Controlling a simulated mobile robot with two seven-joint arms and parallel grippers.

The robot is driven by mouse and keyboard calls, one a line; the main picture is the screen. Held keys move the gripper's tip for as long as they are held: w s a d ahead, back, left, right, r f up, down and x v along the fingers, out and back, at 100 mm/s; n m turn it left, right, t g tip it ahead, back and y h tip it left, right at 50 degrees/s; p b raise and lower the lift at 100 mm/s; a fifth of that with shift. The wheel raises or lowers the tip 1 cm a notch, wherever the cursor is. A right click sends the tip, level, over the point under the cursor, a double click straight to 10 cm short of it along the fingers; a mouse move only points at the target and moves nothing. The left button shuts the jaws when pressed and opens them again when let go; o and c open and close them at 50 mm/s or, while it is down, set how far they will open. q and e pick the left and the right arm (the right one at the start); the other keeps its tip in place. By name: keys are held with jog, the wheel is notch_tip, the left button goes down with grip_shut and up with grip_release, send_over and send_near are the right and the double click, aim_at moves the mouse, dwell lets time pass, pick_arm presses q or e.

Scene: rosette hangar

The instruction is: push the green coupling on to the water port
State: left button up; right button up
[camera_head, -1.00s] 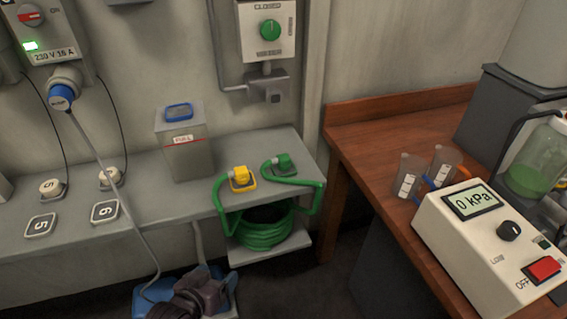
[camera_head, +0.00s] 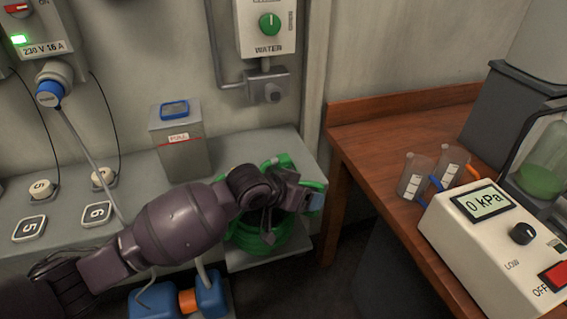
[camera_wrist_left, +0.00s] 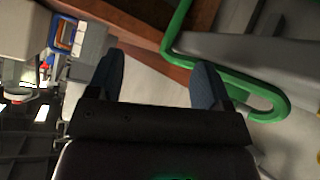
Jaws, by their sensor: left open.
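The water port (camera_head: 272,92) is a round grey fitting on a grey wall box below the green WATER knob. Nothing is on it. My left arm crosses in front of the shelf and hides most of the green coupling's place. A bit of green (camera_head: 282,162) shows behind the wrist; I cannot tell whether it is the coupling or its hose. My left gripper (camera_head: 313,199) is at the shelf's right end, by the green hose. In the left wrist view its two fingers (camera_wrist_left: 158,82) are apart and empty, with the green hose (camera_wrist_left: 225,72) passing beyond and beside the right-hand finger.
A grey canister (camera_head: 182,152) with a blue handle stands on the shelf (camera_head: 150,180). The wooden bench (camera_head: 375,130) at right holds two beakers and a pressure unit (camera_head: 470,240). The yellow coupling is hidden.

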pick_arm(q)
jog(key=w+r, duration=0.1)
jog(key=w+r+y, duration=0.1)
jog(key=w+r, duration=0.1)
jog(key=w+d+r+g+y+b, duration=0.1)
jog(key=w+r, duration=0.1)
jog(key=shift+w+d+r+m, duration=0.1)
jog(key=shift+w+r+m, duration=0.1)
jog(key=shift+r+m, duration=0.1)
jog(key=w+a+r+n+g+y+b, duration=0.1)
jog(key=w+a+r+n+g+y, duration=0.1)
jog(key=w+a+r+n+y, duration=0.1)
jog(key=w+a+r+y, duration=0.1)
jog(key=a+r+y, duration=0.1)
jog(key=a, duration=0.1)
jog(key=shift+w+a, duration=0.2)
jog(key=shift+a, duration=0.15)
